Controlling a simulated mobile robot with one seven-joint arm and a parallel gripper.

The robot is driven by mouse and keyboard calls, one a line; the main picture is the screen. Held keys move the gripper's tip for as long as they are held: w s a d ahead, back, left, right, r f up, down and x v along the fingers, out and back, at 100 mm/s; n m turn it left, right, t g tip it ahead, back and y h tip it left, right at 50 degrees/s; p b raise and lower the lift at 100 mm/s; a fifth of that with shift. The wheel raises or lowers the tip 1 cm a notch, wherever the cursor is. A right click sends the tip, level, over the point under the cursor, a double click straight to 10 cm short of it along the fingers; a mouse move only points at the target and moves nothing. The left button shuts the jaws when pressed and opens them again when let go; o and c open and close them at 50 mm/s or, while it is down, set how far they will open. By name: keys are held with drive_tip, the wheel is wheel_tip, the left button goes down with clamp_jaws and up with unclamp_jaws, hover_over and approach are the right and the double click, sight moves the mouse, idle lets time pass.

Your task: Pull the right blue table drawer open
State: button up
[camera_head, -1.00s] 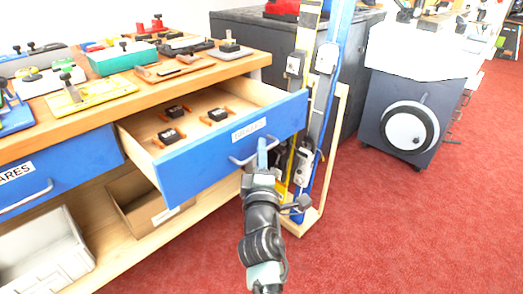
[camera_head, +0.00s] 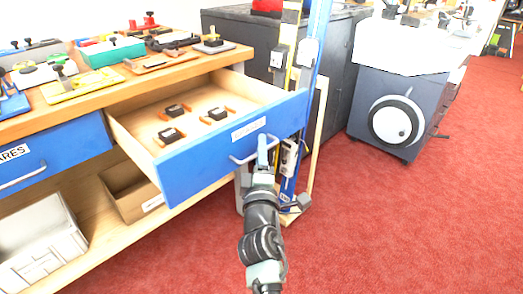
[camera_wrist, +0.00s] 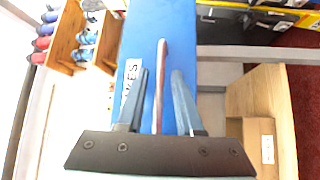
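The right blue table drawer (camera_head: 215,160) stands well out from the table, with its pale wooden inside showing. Its front carries a white label and a bar handle (camera_head: 240,160). My gripper (camera_head: 262,150) is at the right part of this handle. In the wrist view, the handle (camera_wrist: 160,85) lies between the two fingers of my gripper (camera_wrist: 160,75). A narrow gap shows on each side of the handle, so the fingers straddle it without visibly pressing on it. The drawer front (camera_wrist: 160,15) shows beyond the fingers.
Several small black-topped pieces lie in the drawer. Another blue drawer (camera_head: 50,155) at left is closed. A cardboard box (camera_head: 125,190) and grey bin (camera_head: 40,240) sit on the lower shelf. Tall levels (camera_head: 314,60) stand behind the drawer's right end. Red floor at right is clear.

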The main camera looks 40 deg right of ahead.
drive_tip(key=shift+s, duration=0.1)
drive_tip(key=v, duration=1.3)
idle(0.4)
